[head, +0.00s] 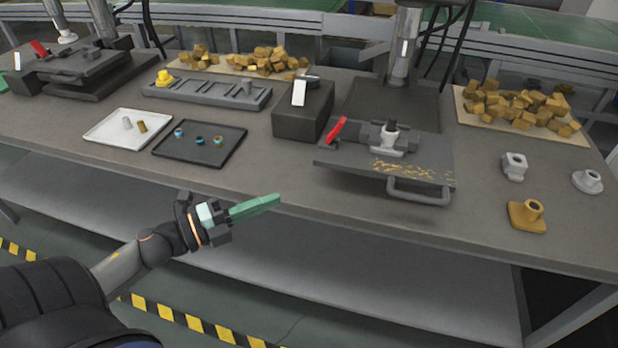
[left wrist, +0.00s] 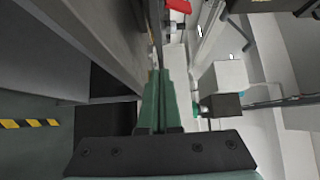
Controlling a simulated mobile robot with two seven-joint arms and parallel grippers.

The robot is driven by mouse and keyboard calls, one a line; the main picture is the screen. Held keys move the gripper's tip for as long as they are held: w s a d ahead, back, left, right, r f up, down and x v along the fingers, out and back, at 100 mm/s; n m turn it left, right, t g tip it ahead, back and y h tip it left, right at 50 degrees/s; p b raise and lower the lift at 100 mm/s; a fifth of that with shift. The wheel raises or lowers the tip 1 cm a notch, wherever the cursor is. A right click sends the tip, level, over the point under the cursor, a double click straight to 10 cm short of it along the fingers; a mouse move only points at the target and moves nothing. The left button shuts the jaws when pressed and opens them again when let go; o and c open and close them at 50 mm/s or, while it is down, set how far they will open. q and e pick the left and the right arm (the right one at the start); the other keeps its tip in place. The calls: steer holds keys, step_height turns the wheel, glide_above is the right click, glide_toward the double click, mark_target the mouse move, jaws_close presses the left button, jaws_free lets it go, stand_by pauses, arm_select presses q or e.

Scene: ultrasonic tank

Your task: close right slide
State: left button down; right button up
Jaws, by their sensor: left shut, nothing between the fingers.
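The right slide (head: 365,165) is a dark plate with a looped grey handle (head: 420,193) at its front edge. It sticks out past the front of its machine base (head: 390,105), over the table edge. On it are a grey-white clamped part (head: 389,138), a red lever (head: 337,130) and yellow shavings. My left gripper (head: 278,199) has green fingers, shut and empty, in front of the table edge, left of the handle and apart from it. The fingers also show in the left wrist view (left wrist: 162,80). My right gripper is not in view.
A dark box with a white panel (head: 303,110) stands left of the slide. Two trays, white (head: 127,128) and black (head: 200,144), lie further left. A second slide (head: 80,65) is at the far left. Loose fittings (head: 527,214) stand right of the handle.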

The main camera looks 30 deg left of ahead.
arm_select(q)
glide_toward(331, 165)
steer(key=w+d, duration=0.2)
steer(key=d, duration=0.2)
steer(key=shift+w+a, duration=0.2)
steer(key=shift+w, duration=0.55)
steer(key=shift+w+a, duration=0.2)
steer(key=shift+w, duration=0.6)
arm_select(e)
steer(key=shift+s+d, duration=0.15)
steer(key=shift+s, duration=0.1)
arm_select(q)
steer(key=shift+w+a, duration=0.1)
